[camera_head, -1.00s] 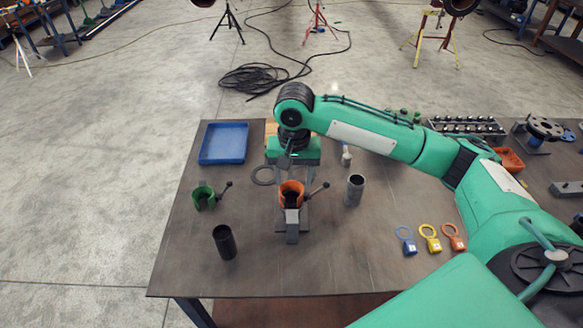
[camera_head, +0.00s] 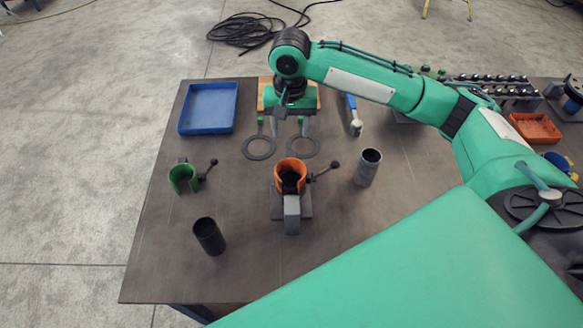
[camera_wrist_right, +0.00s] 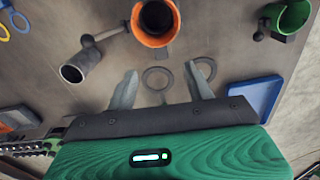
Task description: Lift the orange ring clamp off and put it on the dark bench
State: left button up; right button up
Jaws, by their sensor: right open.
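The orange ring clamp (camera_head: 291,172) stands upright on a grey stand (camera_head: 291,215) on the dark bench (camera_head: 345,250). Its lever with a dark knob points right in the head view. Its inside looks dark, and I cannot tell what is in it. In the right wrist view the clamp (camera_wrist_right: 150,38) is at the top, beyond the fingertips. My right gripper (camera_head: 283,128) is open and empty, behind the clamp and apart from it. Its two fingers also show in the right wrist view (camera_wrist_right: 163,72). My left gripper is not in view.
A green clamp (camera_head: 184,179) and a black tube (camera_head: 209,236) stand left. A grey tube (camera_head: 368,167) stands right. Two flat rings (camera_head: 259,148) lie behind the orange clamp. A blue tray (camera_head: 208,108) is at back left. The bench's front middle is clear.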

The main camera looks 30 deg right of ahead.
aim_at(291, 157)
notch_tip(291, 157, down, 8)
jog(key=shift+r+p, duration=0.1)
jog(key=shift+p, duration=0.7)
jog(key=shift+w+d+f+p, duration=0.1)
jog(key=shift+f+p, duration=0.5)
jog(key=shift+f, duration=2.6)
grip_shut()
